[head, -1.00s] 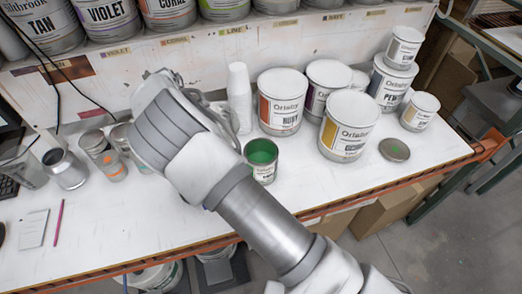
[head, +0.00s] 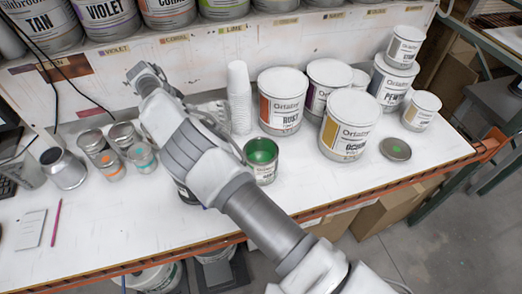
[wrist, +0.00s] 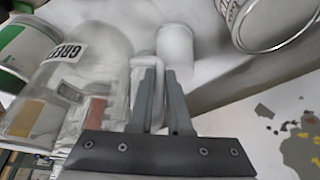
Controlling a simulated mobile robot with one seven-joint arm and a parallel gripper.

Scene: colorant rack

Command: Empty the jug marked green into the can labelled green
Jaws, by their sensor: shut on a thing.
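The open can (head: 261,161) with green inside stands upright on the bench, just right of my arm in the head view; its label is too small to read surely. In the wrist view, the translucent jug (wrist: 105,50) marked GREEN is at the left, appearing tilted. My gripper (wrist: 162,75) is shut on the jug's handle, with the fingers close together. What is inside the jug cannot be made out.
A stack of white cups (head: 239,97) and several large paint cans (head: 345,125) stand behind and right of the open can. A lid with a green dot (head: 395,149) lies on the right. Small tins (head: 105,160) stand at the left. The front bench is mostly clear.

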